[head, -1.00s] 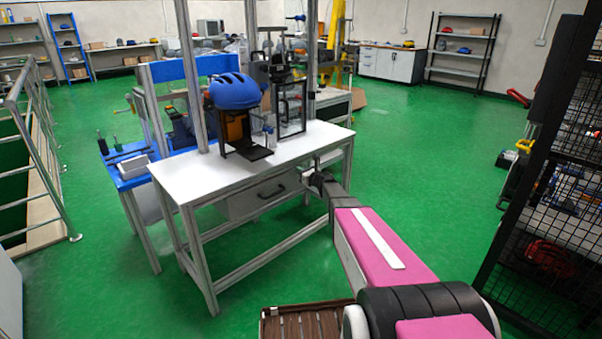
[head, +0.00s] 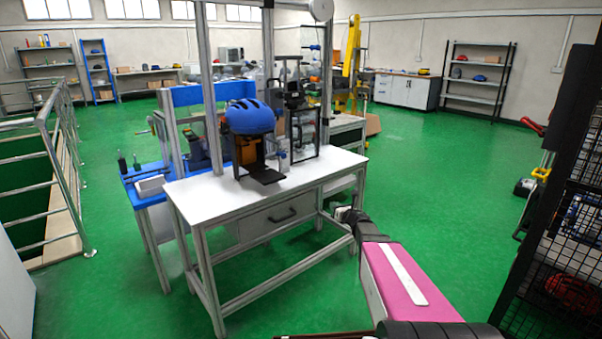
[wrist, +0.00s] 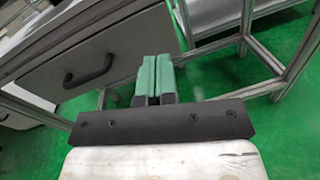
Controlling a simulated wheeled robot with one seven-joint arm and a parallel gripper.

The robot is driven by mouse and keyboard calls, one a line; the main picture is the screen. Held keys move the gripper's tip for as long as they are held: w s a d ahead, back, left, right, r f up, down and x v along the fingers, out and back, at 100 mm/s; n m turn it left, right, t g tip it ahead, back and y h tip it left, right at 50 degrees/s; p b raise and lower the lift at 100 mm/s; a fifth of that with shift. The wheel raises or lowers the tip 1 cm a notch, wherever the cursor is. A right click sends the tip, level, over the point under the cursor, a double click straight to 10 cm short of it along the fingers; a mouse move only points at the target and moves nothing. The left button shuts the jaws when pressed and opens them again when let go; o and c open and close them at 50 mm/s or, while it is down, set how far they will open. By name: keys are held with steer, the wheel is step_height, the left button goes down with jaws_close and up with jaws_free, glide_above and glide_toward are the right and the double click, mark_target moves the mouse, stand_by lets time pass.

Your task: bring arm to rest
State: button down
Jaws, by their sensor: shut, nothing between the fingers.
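My gripper (wrist: 154,78) shows in the wrist view with its two green fingers side by side, shut and empty. In the head view my gripper (head: 346,214) is at the end of my pink and black arm, beside the right front of the white table (head: 207,190). The table's drawer (wrist: 92,65) with a dark handle is left of the fingers in the wrist view. I cannot tell from these views how wide the gap to the table frame is.
A blue helmet (head: 250,117) sits on a stand on the table, inside a tall metal frame. A black mesh fence (head: 560,230) stands at the right, and a metal railing (head: 62,160) at the left. The green floor right of the table is clear.

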steer(key=s+d+f+m+g+h, duration=0.25)
steer(key=s+m+h, duration=0.35)
steer(key=m, duration=0.6)
steer(key=s+d+f+m+g+h, duration=0.1)
steer(key=s+d+m+g+h, duration=0.3)
steer(key=m, duration=0.9)
steer(key=s+a+f+m+g, duration=0.1)
steer(key=s+a+m+g, duration=0.3)
steer(key=s+m, duration=0.3)
steer(key=s+a+f+m+g+y, duration=0.1)
steer(key=s+a+m+g, duration=0.4)
steer(key=s, duration=1)
steer(key=f+m, duration=0.1)
steer(key=m, duration=0.1)
steer(key=shift+s+a+f+m+y, duration=0.15)
steer(key=shift+s+m+y, duration=0.15)
steer(key=shift+s, duration=0.05)
